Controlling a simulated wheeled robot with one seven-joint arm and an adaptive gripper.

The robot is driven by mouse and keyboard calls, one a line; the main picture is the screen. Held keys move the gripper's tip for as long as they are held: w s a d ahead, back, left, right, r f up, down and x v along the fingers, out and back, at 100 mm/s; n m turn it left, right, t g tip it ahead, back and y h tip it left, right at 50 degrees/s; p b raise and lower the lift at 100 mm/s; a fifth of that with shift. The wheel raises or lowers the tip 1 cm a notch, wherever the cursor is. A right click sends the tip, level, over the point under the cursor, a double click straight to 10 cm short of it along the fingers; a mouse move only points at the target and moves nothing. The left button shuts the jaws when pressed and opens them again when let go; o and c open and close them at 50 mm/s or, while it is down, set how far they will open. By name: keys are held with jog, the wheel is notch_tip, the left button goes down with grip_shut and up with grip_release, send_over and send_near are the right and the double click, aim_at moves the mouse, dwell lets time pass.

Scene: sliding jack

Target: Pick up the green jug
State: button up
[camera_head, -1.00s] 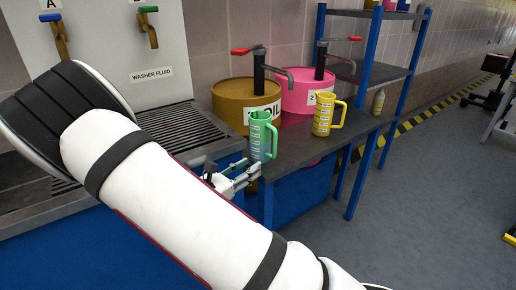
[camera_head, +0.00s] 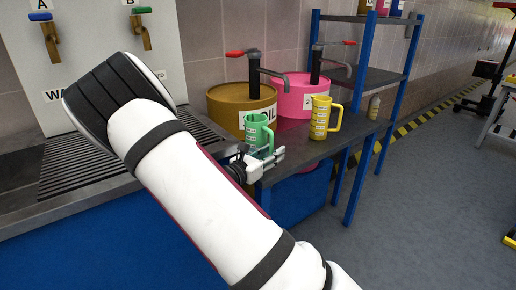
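The green jug (camera_head: 257,131) stands upright near the front left edge of the dark bench, in front of the brown oil drum. Its handle faces right. My gripper (camera_head: 272,157) is low at the jug's base, reaching in from the front. Its fingers point right and lie in front of the jug's lower part. The view is too small to tell whether the fingers touch the jug or how far apart they are.
A yellow jug (camera_head: 321,118) stands to the right on the bench (camera_head: 330,146). Behind are the brown drum (camera_head: 228,105) and a pink drum (camera_head: 297,90), both with pumps. A blue shelf frame (camera_head: 387,97) stands at the right. A drain grate (camera_head: 85,160) lies left.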

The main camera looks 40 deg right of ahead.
jog(key=shift+d, duration=0.1)
jog(key=shift+c, duration=0.3)
grip_shut()
jog(key=shift+s+r, duration=0.3)
jog(key=shift+r, duration=0.1)
jog(key=s+r+p, duration=0.4)
jog(key=s+r, duration=0.3)
jog(key=s, duration=0.6)
jog(key=shift+s+d+r, duration=0.15)
jog(key=shift+s+d, duration=0.05)
jog(key=shift+d, duration=0.05)
